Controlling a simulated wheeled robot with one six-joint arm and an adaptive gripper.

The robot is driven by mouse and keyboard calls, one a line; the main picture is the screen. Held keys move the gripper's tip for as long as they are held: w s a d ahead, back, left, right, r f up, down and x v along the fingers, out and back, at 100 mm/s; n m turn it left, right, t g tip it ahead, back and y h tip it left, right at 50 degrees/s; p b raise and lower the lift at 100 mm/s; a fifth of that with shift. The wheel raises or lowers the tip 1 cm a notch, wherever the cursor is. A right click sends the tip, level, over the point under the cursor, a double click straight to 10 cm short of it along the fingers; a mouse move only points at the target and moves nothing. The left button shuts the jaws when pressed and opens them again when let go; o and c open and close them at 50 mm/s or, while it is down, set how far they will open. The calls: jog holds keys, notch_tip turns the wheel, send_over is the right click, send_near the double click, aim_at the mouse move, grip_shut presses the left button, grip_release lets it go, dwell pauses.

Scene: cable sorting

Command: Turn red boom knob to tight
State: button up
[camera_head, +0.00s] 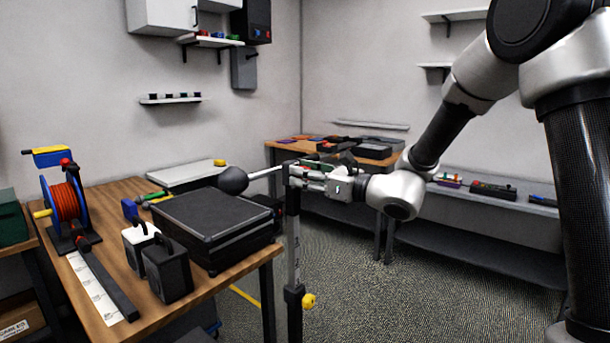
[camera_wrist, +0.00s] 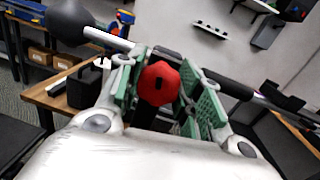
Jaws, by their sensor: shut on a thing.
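The red boom knob (camera_wrist: 160,84) is a faceted red knob with a dark slot. It sits in the middle of the wrist view, between the green finger pads of my gripper (camera_wrist: 167,92). My gripper is shut on the knob. In the head view my gripper (camera_head: 306,172) is at the top of an upright stand (camera_head: 294,245) and hides most of the knob. The boom (camera_head: 264,173) is a pale rod with a black ball (camera_head: 233,180) at its left end. Any tight or loose marking is too small to read.
A yellow knob (camera_head: 308,300) sits lower on the stand. A wooden workbench (camera_head: 95,197) at left bears a black case (camera_head: 213,218), an orange cable reel (camera_head: 66,200) and dark blocks. Another bench (camera_head: 370,157) stands behind. Open carpet (camera_head: 440,285) lies right of the stand.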

jog(key=shift+m, duration=1.2)
jog(key=o, duration=1)
jog(key=shift+o, duration=0.2)
jog(key=v, duration=1.2)
jog(key=shift+s+f, duration=0.1)
jog(key=shift+f, duration=0.05)
